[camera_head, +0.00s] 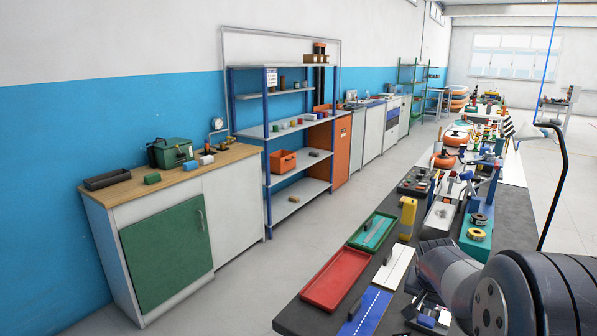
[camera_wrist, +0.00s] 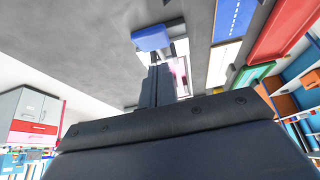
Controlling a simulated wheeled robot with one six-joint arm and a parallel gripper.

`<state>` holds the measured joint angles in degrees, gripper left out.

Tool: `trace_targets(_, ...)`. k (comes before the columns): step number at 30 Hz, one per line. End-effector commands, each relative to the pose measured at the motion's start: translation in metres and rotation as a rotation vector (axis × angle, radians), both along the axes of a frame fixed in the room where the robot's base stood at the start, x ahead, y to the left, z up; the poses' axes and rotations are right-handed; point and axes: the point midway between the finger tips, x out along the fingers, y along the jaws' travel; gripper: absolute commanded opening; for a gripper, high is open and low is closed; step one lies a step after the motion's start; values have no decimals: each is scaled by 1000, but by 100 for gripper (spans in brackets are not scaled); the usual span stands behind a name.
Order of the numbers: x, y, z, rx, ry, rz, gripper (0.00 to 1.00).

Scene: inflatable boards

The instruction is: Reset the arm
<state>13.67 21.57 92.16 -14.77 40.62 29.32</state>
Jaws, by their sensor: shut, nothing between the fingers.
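My grey arm enters the head view at the lower right, above the dark work table (camera_head: 300,318). Its end is largely hidden there by its own links. In the wrist view my gripper (camera_wrist: 155,72) shows as dark fingers that are shut with nothing held. A blue object (camera_wrist: 151,38) shows just beyond the fingertips, over the grey table top. I cannot tell whether the fingers touch it.
The table holds a red tray (camera_head: 336,278), a green tray (camera_head: 373,232), a yellow block (camera_head: 408,212) and a blue board (camera_head: 366,312). A cabinet with a green door (camera_head: 167,247) and a shelf rack (camera_head: 267,160) stand left. Clear floor lies between.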

Motion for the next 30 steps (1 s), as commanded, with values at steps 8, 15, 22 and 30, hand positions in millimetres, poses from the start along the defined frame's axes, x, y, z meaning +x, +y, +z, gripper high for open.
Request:
trace_targets(8, -4, 3, -9, -35, -48, 2, 0)
trace_targets(15, -8, 6, -11, -66, -92, 4, 0)
trace_targets(22, -12, 9, -14, -93, -134, 3, 0)
trace_targets(30, -18, 12, -18, -124, -184, 4, 0)
